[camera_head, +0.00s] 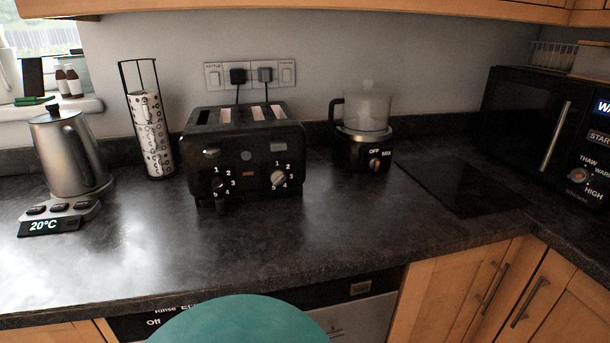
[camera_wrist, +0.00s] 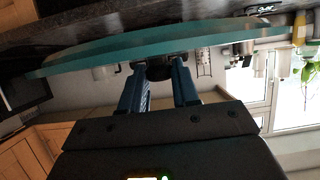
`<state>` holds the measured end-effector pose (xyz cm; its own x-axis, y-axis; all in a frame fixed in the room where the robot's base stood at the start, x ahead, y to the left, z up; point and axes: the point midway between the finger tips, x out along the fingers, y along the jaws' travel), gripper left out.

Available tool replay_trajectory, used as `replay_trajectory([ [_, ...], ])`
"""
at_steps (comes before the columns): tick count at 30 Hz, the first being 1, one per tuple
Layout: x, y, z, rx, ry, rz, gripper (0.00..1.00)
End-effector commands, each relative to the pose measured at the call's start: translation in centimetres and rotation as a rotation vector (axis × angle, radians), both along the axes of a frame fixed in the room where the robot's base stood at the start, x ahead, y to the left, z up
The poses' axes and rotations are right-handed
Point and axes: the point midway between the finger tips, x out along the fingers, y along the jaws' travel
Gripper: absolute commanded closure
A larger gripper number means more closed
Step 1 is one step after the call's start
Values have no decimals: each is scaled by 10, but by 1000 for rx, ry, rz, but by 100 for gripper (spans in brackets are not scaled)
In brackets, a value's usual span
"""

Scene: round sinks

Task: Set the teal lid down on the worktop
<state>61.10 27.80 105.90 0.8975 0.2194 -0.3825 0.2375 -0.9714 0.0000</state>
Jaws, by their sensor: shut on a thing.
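The round teal lid (camera_head: 240,322) shows at the bottom edge of the head view, in front of the worktop's front edge and overlapping the dishwasher front. Its lower part is cut off. In the wrist view the lid (camera_wrist: 125,52) appears edge-on as a wide thin disc. My gripper (camera_wrist: 158,72) has its two blue fingers closed on the dark knob (camera_wrist: 160,71) at the lid's middle. The gripper is not visible in the head view. The dark worktop (camera_head: 320,235) has a wide bare area behind the lid. The lid's height relative to it is hard to tell.
Along the back stand a kettle (camera_head: 70,155) on its base, a patterned cup stack (camera_head: 150,135), a black toaster (camera_head: 243,150) and a blender (camera_head: 363,130). A dark flat hob (camera_head: 460,185) and a microwave (camera_head: 550,125) are at right. The worktop's front middle is clear.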

Motion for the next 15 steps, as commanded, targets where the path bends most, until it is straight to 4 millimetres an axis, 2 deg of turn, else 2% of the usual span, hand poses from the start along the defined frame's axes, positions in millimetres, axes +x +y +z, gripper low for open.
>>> replay_trajectory([
  [11,10,-20,-25,-3,1,-19,100],
  [15,17,-34,-41,-4,1,-31,100],
])
